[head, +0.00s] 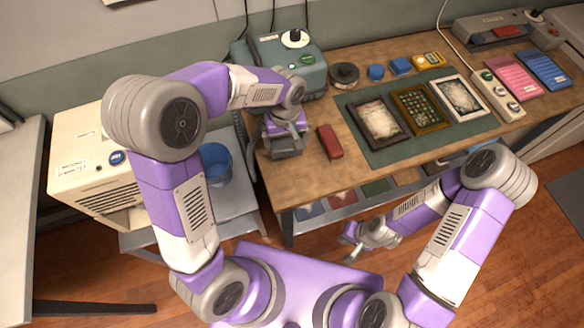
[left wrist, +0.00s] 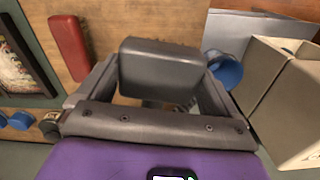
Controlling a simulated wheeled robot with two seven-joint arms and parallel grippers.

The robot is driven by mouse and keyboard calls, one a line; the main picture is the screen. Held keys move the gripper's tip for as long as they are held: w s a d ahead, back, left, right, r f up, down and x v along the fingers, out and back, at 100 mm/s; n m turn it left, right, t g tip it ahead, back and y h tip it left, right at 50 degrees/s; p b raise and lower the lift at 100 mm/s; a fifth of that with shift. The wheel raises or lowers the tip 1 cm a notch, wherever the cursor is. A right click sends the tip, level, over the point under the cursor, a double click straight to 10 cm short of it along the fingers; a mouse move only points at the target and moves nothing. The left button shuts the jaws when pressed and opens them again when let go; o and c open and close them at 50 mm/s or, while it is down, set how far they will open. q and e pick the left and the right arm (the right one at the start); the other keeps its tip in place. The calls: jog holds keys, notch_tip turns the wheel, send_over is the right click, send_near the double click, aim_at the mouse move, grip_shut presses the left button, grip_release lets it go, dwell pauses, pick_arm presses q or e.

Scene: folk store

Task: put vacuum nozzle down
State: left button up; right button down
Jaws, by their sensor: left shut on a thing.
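The vacuum nozzle (left wrist: 160,68) is a dark grey block between the two fingers of my left gripper (left wrist: 150,85) in the left wrist view. My left gripper (head: 286,148) is shut on it at the left end of the wooden workbench (head: 310,185). In the head view the gripper mostly hides the nozzle, and I cannot tell whether it touches the bench top. My right gripper (head: 353,238) hangs in front of the bench, away from the nozzle; its finger opening is too small to read.
A red block (head: 329,142) lies just right of my left gripper. A grey-green unit (head: 290,62) with a knob stands behind. Framed pictures (head: 378,122) lie on a green mat (head: 376,155). A blue bucket (head: 215,160) and beige machine (head: 95,150) are left, off the bench.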

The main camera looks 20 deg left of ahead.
pick_arm(q)
jog(key=shift+s+d+n+b, duration=0.1)
jog(key=shift+d+n+b, duration=0.3)
jog(key=shift+d+n, duration=0.1)
jog(key=shift+d+r+n, duration=0.1)
jog(key=shift+d+n, duration=0.05)
jog(key=shift+n, duration=0.15)
notch_tip(320, 180, down, 9)
jog(key=b, duration=0.3)
jog(key=shift+f, duration=0.2)
pick_arm(e)
notch_tip(320, 180, down, 5)
jog(key=shift+f, duration=0.1)
pick_arm(q)
jog(key=shift+f, duration=0.15)
jog(key=o, duration=0.5)
jog(key=shift+b, duration=0.3)
jog(key=shift+o, duration=0.4)
